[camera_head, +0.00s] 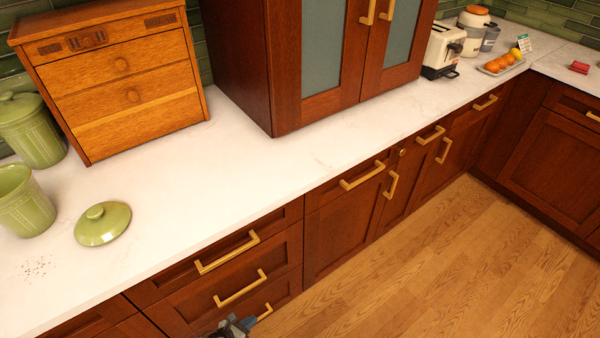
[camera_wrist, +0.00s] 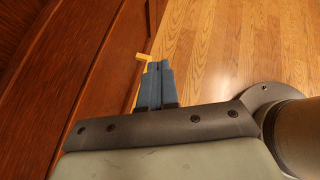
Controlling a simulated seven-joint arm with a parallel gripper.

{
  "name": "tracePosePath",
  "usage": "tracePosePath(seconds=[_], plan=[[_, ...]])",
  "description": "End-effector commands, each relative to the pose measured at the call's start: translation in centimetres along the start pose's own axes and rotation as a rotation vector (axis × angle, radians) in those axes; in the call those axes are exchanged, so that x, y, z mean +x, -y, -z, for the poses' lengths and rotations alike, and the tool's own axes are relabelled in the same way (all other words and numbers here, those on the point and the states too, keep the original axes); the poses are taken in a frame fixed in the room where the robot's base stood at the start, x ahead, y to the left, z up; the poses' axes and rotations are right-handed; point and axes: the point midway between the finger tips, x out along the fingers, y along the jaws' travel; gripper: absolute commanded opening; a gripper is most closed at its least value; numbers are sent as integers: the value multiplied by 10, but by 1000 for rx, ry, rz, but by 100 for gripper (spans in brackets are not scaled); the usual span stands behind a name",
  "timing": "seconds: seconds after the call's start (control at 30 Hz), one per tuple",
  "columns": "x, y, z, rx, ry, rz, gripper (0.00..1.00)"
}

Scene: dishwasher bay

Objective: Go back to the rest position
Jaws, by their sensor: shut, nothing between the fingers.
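My gripper (camera_wrist: 155,84) shows in the wrist view with its two blue fingers together and nothing between them. It points down along the cabinet fronts, over the wooden floor. In the head view only a small part of my gripper (camera_head: 236,326) shows at the bottom edge, in front of the lower drawers. A yellow handle (camera_wrist: 143,57) appears just beyond the fingertips in the wrist view; I cannot tell if they touch.
A white counter (camera_head: 250,165) runs above the drawers, whose brass handles (camera_head: 227,252) stick out. On it are a wooden drawer box (camera_head: 125,85), a green canister (camera_head: 30,130), an open green canister (camera_head: 22,200) and a green lid (camera_head: 103,223). The floor (camera_head: 440,260) is clear.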

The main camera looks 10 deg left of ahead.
Motion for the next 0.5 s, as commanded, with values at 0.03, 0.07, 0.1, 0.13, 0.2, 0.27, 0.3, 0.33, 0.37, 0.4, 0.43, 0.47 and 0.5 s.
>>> tracePosePath(seconds=[0.03,0.07,0.1,0.13,0.2,0.27,0.3,0.33,0.37,0.4,0.43,0.47,0.5], plan=[[15,14,-7,47,-25,41,0],[22,21,-9,75,-41,63,0],[32,30,-11,112,-59,92,0],[39,38,-13,140,-74,116,0],[54,54,-17,206,-105,168,0],[66,69,-20,264,-131,213,0],[74,79,-22,302,-147,244,0],[79,86,-23,332,-160,267,0],[84,93,-24,360,-171,290,0],[91,103,-25,400,-187,322,0],[96,111,-26,429,-198,345,0],[100,118,-26,458,-208,369,0],[106,129,-26,498,-222,401,0]])
